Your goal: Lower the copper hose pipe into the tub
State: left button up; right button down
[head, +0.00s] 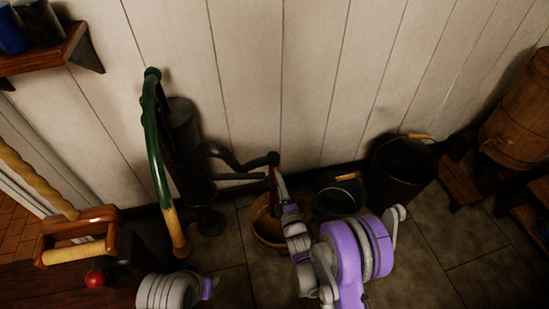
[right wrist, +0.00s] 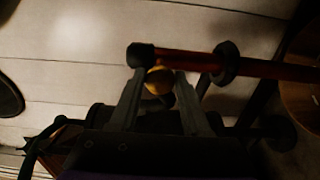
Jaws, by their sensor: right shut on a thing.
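The copper hose pipe (head: 272,181) shows as a thin reddish length below the black joint at the end of the pump's spout. In the right wrist view the pipe (right wrist: 190,58) runs to the right from a black end piece, through a black collar. My right gripper (right wrist: 158,84) is shut on a small yellow knob by the pipe. In the head view the gripper is beside the pipe, above the tub. The round wooden tub (head: 260,238) stands on the floor, partly hidden by my right arm. The pipe's lower end is hidden. My left gripper is not visible.
The dark pump (head: 185,140) with a green, wood-tipped handle (head: 158,170) stands left of the tub. A dark bucket (head: 340,197) and a larger dark bin (head: 403,165) stand right of it. A wooden barrel (head: 518,115) is far right. Floor is clear at lower right.

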notch_tip(320, 180, down, 13)
dwell(0.3)
jog(key=shift+c, duration=1)
grip_release()
